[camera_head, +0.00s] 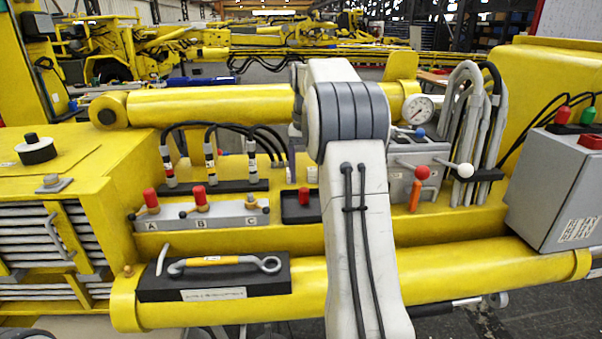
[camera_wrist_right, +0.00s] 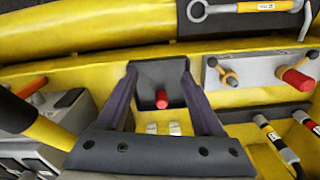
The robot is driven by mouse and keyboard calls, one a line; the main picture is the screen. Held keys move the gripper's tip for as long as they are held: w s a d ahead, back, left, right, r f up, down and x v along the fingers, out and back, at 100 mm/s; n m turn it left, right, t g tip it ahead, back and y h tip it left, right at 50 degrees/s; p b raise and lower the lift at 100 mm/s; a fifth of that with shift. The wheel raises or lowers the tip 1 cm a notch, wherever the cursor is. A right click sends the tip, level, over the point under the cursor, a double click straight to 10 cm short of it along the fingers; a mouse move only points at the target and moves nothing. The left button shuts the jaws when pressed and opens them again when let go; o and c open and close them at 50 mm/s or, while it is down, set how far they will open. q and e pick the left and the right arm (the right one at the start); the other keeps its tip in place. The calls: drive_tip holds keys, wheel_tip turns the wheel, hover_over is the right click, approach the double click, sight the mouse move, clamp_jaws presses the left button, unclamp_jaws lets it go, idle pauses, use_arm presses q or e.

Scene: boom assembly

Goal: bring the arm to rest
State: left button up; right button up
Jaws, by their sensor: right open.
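My right arm (camera_head: 357,220) rises through the middle of the head view, with its white link and grey joint in front of the yellow boom. Its gripper is hidden behind the arm there. In the right wrist view my right gripper (camera_wrist_right: 158,80) is open, with two dark fingers apart and nothing held. Between the fingers shows a black panel (camera_wrist_right: 158,72) with a red knob (camera_wrist_right: 162,99). The same black panel (camera_head: 301,214) shows left of my arm in the head view. I cannot tell how far the fingers are from it. My left gripper is not in view.
A valve block (camera_head: 201,222) with red-topped levers and a black tray (camera_head: 245,283) holding a hooked tool are on the left. Ball-topped levers, a gauge (camera_head: 418,109), hoses and a grey control box (camera_head: 553,188) stand to the right. Yellow cylinders (camera_head: 210,105) run across the boom.

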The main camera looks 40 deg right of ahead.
drive_tip(key=s+a+f+n+b, duration=0.25)
drive_tip(key=a+f+b, duration=0.2)
drive_tip(key=a, duration=0.55)
drive_tip(key=s+a+f+n+b, duration=0.25)
drive_tip(key=a+f, duration=0.25)
drive_tip(key=a, duration=0.4)
drive_tip(key=s+a+f+n+b, duration=0.25)
drive_tip(key=a+f+b, duration=0.2)
drive_tip(key=a, duration=0.55)
drive_tip(key=s+a+f+n+b, duration=0.4)
drive_tip(key=s+f, duration=0.4)
drive_tip(key=s, duration=0.2)
drive_tip(key=s+a+f+n+y+b, duration=0.1)
drive_tip(key=s+a+f+n+b, duration=0.3)
drive_tip(key=s+f, duration=0.4)
drive_tip(key=shift+s+a, duration=0.65)
drive_tip(key=shift+s, duration=0.55)
